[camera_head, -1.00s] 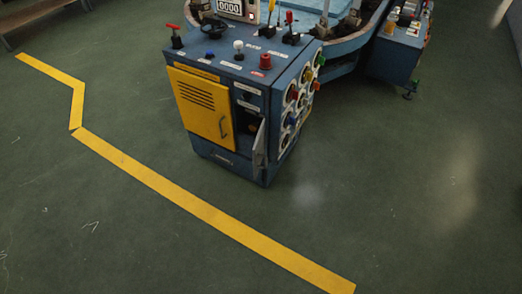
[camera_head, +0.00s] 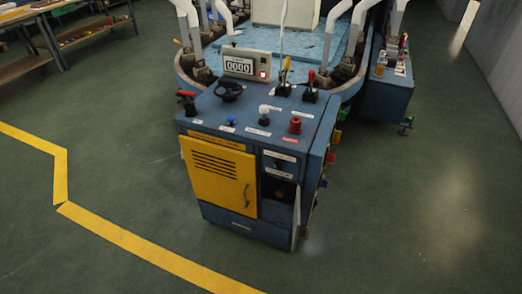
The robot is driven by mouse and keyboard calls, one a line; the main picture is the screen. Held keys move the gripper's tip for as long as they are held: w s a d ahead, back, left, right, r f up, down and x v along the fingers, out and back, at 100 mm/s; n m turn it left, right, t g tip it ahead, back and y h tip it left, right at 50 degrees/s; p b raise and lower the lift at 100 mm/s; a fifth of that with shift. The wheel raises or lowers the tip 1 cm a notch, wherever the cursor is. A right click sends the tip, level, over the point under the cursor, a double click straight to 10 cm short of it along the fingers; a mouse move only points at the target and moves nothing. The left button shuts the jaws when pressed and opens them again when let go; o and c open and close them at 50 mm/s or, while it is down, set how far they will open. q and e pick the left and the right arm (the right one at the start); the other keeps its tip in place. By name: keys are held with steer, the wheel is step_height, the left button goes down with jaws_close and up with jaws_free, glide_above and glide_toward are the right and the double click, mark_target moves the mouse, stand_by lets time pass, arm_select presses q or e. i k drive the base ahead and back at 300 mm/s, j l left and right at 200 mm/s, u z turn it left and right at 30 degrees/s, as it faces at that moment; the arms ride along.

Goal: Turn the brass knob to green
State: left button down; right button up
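A blue control cabinet (camera_head: 230,220) stands in the middle of the view. I cannot make out a brass knob for certain, nor any green mark for it. The cabinet's top bears a red T-handle (camera_head: 186,102), a black wheel (camera_head: 229,90), a small blue knob (camera_head: 231,121), a white knob (camera_head: 264,114) and a red button (camera_head: 295,125). Coloured knobs on its right side, one of them red (camera_head: 330,158), show only edge-on. A dark open compartment (camera_head: 279,189) is at the front right, its contents too dark to tell. Neither gripper shows.
A yellow door (camera_head: 217,175) covers the cabinet's front left. A narrow flap (camera_head: 296,215) stands out at the front right. A counter (camera_head: 240,65) reads 0000. A large machine (camera_head: 300,40) is behind, a second console (camera_head: 385,90) to the right. Floor in front and right is clear.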

mark_target(279, 191)
steer(key=i+j+z, duration=0.2)
steer(key=j, duration=0.3)
steer(key=j+z, duration=0.2)
steer(key=j, duration=0.35)
steer(key=j+z, duration=0.2)
steer(key=j, duration=0.35)
steer(key=j+z, duration=0.2)
steer(key=j, duration=0.3)
steer(key=k+j+z, duration=0.1)
steer(key=j+z, duration=0.15)
steer(key=j, duration=0.3)
steer(key=k+j+z, duration=0.2)
steer(key=j, duration=0.35)
steer(key=j+z, duration=0.2)
steer(key=j, duration=0.35)
steer(key=j+z, duration=0.2)
steer(key=j, duration=0.5)
steer(key=k+j+z, duration=0.1)
steer(key=j+z, duration=0.15)
steer(key=j, duration=0.4)
steer(key=i+j+z, duration=0.35)
steer(key=i+j, duration=0.7)
